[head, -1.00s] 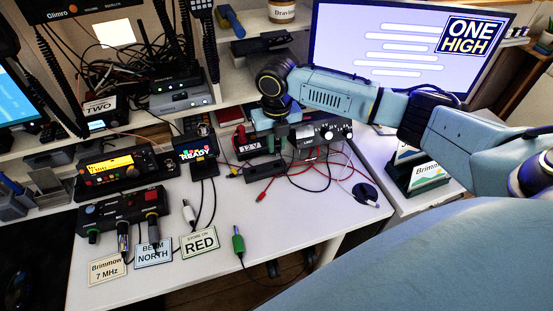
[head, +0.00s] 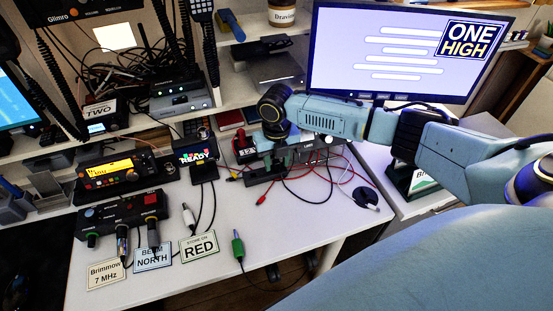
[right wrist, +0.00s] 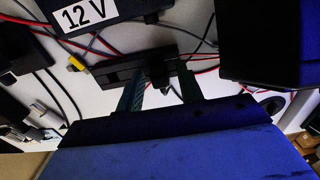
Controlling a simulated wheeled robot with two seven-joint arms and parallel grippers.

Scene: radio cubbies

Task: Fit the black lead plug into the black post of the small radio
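My right gripper (head: 285,155) hangs over the table's back right part, at a low black bar (head: 258,178). In the right wrist view its fingers (right wrist: 160,90) are apart, with light table showing between them. The bar (right wrist: 110,75) lies just beyond the fingertips. A small dark piece, possibly the black lead plug, shows at the bar between the fingers; I cannot tell whether they touch it. A black radio with a yellow display (head: 115,170) stands at the left. I cannot make out which box is the small radio, nor its black post. My left gripper is out of view.
A box marked 12 V (right wrist: 88,14) stands behind the bar, with red and black leads around it. A monitor (head: 400,50) stands at the back right. Cards and a green plug (head: 238,245) lie at the front edge.

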